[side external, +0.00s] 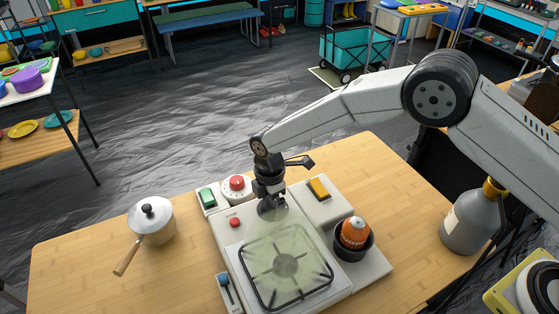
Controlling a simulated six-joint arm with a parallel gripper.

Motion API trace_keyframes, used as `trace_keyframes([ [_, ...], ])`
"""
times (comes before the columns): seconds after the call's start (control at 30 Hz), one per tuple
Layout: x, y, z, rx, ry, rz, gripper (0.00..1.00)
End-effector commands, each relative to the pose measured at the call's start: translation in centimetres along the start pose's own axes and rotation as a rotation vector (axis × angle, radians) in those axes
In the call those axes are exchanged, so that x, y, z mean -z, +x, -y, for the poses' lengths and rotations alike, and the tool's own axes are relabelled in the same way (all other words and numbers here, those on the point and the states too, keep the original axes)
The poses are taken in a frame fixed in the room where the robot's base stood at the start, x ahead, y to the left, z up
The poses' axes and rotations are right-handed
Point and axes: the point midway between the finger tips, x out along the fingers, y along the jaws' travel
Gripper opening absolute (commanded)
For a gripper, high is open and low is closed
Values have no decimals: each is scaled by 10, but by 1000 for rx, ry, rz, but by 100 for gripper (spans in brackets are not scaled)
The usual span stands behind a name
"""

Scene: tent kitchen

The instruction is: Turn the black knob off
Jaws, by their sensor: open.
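A small gas stove (222,250) with a pale green burner plate and a black pot grate (285,268) stands on the wooden table. My gripper (271,207) points down over the back edge of the stove body, just behind the grate. It is open, though its fingers show small and dark. I cannot make out the black knob clearly; my gripper covers the spot at the stove's back edge where it may be. I cannot tell whether the fingers touch anything.
Around the stove are a red knob on a white dial (237,184), a green switch (207,197), a red button (234,222), a yellow switch (318,188), a blue slider (224,281) and an orange canister (355,232). A lidded pot (152,222) stands left; a grey bottle (470,225) stands right.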

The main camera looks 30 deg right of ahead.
Motion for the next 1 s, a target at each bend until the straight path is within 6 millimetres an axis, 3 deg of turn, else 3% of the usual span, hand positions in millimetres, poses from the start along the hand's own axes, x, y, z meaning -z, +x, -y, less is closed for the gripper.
trace_keyframes([
  [0.23, 0, 1, 0, 0, 0, 0, 95],
  [0.27, 0, 1, 0, 0, 0, 0, 88],
  [0.53, 0, 0, 0, 0, 0, 0, 3],
  [1.0, 0, 0, 0, 0, 78, -4, 1],
])
